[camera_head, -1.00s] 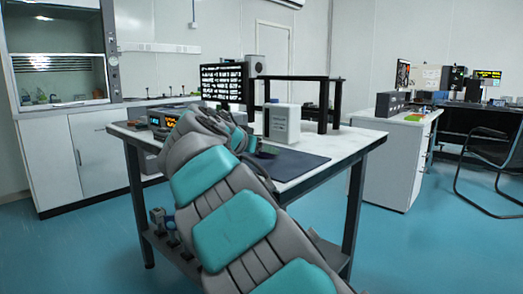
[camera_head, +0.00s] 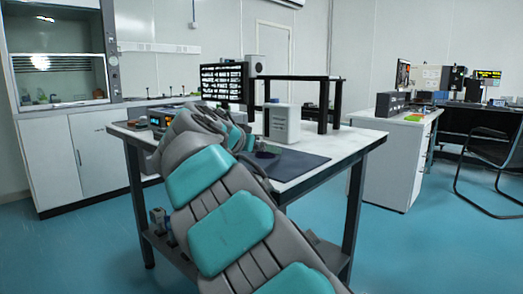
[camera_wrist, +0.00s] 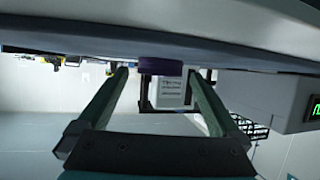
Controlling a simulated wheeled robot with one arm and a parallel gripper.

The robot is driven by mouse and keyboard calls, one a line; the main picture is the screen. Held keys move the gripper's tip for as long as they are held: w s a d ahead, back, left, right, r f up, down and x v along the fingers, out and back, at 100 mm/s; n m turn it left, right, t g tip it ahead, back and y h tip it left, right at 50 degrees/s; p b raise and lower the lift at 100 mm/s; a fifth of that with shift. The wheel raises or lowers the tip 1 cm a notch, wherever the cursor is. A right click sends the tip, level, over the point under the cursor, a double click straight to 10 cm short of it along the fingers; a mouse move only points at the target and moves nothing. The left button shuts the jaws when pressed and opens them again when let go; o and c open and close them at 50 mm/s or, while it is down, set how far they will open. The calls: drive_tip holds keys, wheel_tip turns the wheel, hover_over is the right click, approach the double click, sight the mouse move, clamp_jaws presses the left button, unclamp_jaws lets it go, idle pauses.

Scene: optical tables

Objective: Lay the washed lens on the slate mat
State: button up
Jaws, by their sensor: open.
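The lens, a short purple disc (camera_wrist: 160,67), shows in the wrist view ahead of and between my fingertips, with a gap on each side. In the head view it is a small dark purple shape (camera_head: 267,154) lying on the left part of the slate mat (camera_head: 300,167). The mat is a dark sheet on the white-topped table, partly hidden by my arm. My gripper (camera_wrist: 157,76) is open and empty, low by the surface. The wrist view appears upside down, with the table top along its upper edge. My arm mostly hides the gripper in the head view.
A white box (camera_head: 282,123) stands behind the mat, near a black frame shelf (camera_head: 331,105). A monitor (camera_head: 224,84) and an instrument with a lit display (camera_head: 160,120) stand at the back and left. The table's right end (camera_head: 352,143) is clear.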

drive_tip(key=v, duration=1.1)
drive_tip(key=shift+r+b, duration=0.1)
drive_tip(key=shift+b, duration=0.2)
